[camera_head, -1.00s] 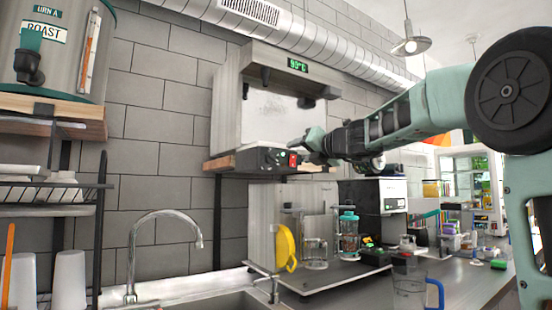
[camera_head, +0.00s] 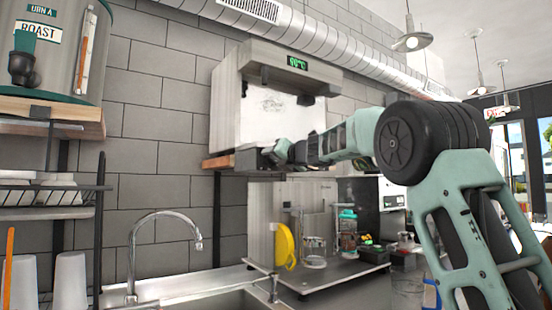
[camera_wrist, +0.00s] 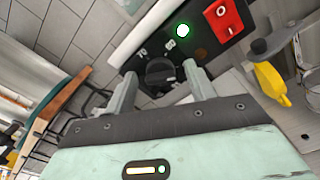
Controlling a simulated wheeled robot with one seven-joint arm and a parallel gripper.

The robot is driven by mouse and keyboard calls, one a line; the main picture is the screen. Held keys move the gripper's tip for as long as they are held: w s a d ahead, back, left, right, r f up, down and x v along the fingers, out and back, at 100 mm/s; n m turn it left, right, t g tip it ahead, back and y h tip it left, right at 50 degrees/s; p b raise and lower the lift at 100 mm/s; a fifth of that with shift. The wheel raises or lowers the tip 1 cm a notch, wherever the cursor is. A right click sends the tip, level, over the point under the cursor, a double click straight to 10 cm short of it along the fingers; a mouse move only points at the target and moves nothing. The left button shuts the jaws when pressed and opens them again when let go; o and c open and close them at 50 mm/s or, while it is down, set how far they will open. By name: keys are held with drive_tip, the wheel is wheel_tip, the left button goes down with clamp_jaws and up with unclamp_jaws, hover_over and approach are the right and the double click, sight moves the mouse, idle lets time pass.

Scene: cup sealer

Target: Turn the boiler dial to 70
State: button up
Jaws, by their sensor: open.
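The boiler (camera_head: 228,108) hangs on the tiled wall, with a green digital display (camera_head: 297,63) at its top. Its digits are small and hard to read; they look like sixty-something °C. In the wrist view the black dial (camera_wrist: 160,72) is on the dark control panel, with white marks around it. My gripper (camera_wrist: 160,76) is open, with one finger on each side of the dial; I cannot tell whether they touch it. In the head view my gripper (camera_head: 276,152) is at the boiler's lower front and hides the dial.
A red switch (camera_wrist: 224,14) and a lit green light (camera_wrist: 183,30) are close to the dial on the panel. A wooden shelf (camera_head: 216,161) is beside the boiler's base. A tap (camera_head: 135,250), sink and yellow item (camera_head: 284,246) are below.

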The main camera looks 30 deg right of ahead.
drive_tip(key=c, duration=1)
